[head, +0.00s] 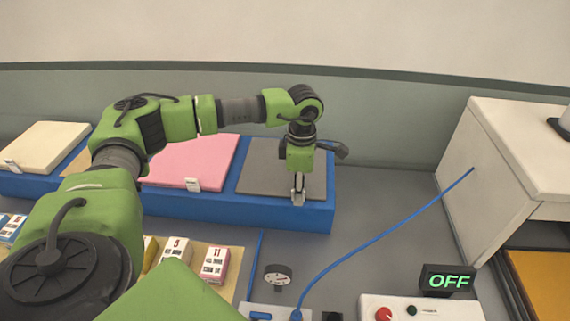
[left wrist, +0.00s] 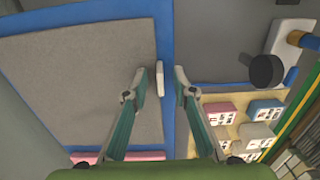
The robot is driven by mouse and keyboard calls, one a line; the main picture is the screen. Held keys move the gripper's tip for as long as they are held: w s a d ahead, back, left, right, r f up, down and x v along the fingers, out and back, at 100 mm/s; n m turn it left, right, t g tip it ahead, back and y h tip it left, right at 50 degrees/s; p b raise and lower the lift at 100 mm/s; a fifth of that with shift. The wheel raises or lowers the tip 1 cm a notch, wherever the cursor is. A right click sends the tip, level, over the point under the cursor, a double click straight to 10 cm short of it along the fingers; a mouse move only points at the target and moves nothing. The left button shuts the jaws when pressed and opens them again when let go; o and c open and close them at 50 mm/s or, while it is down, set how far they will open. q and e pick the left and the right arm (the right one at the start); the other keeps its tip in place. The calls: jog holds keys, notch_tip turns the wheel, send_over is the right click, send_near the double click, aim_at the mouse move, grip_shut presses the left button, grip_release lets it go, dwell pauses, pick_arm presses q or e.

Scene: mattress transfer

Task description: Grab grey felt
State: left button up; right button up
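The grey felt (head: 262,170) is a flat square sheet on the right end of a long blue base (head: 285,213). In the left wrist view the felt (left wrist: 80,85) fills much of the left side. My left gripper (head: 298,194) points down at the felt's front edge. Its fingers (left wrist: 159,77) are apart in the left wrist view, with a small white tag (left wrist: 160,78) at the felt's edge between them. I cannot tell whether a finger touches the felt. My right gripper is in neither view.
A pink sheet (head: 200,160) and a cream block (head: 45,147) lie further left on the base. Small labelled boxes (head: 214,264) stand in front. A gauge (head: 278,274), a control box (head: 420,308) and blue tubing (head: 385,233) are nearby. A white cabinet (head: 490,170) stands at right.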

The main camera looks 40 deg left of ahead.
pick_arm(q)
grip_shut()
